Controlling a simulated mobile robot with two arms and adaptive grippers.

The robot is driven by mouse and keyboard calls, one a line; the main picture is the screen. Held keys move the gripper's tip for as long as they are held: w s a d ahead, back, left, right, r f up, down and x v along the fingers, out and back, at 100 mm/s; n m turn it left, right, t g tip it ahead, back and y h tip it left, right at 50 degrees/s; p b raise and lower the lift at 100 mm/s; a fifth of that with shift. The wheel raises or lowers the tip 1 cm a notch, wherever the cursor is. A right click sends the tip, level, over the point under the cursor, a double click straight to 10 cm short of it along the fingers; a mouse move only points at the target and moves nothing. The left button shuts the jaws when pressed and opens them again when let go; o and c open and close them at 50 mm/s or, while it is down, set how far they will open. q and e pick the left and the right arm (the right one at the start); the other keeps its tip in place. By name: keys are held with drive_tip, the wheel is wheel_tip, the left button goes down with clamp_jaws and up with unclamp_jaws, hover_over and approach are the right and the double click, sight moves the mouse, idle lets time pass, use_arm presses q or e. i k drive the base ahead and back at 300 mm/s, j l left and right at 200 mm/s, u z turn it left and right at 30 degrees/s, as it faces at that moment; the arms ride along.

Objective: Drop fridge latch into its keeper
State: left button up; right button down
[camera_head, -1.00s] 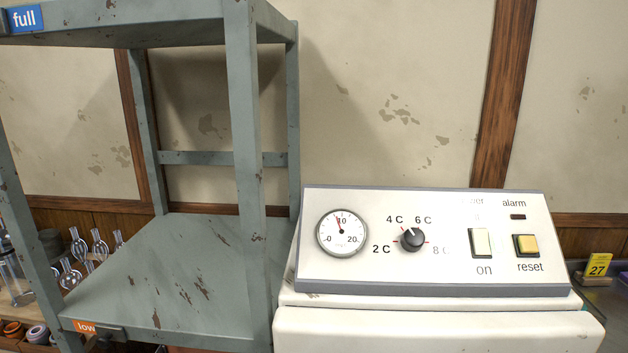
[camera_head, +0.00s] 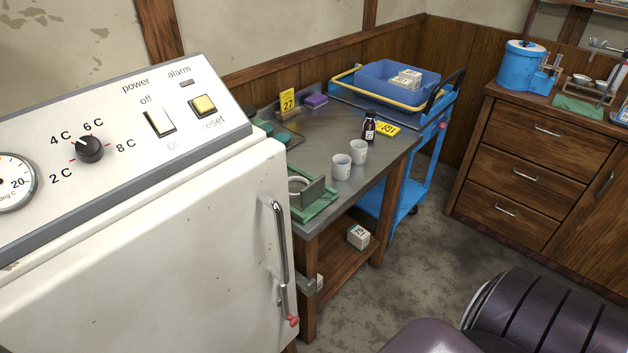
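The white fridge (camera_head: 150,270) fills the left of the head view, with its sloped control panel on top. A long metal handle (camera_head: 279,243) stands upright near the right edge of its front. Below the handle is a thin metal lever with a red knob (camera_head: 293,321), which looks like the fridge latch; it hangs downward. A small grey bracket (camera_head: 308,286) shows just right of the lever; I cannot tell whether it is the keeper. The door looks shut, but its seam is not clear. Neither of my grippers is in view.
A metal-topped bench (camera_head: 330,120) right of the fridge holds two white cups, a dark bottle (camera_head: 369,127) and a green tray (camera_head: 317,204). A blue cart (camera_head: 424,150) and wooden drawers (camera_head: 540,130) stand beyond. Grey floor (camera_head: 430,250) is open between them.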

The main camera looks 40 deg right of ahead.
sight(293, 321)
drive_tip(key=z, duration=0.95)
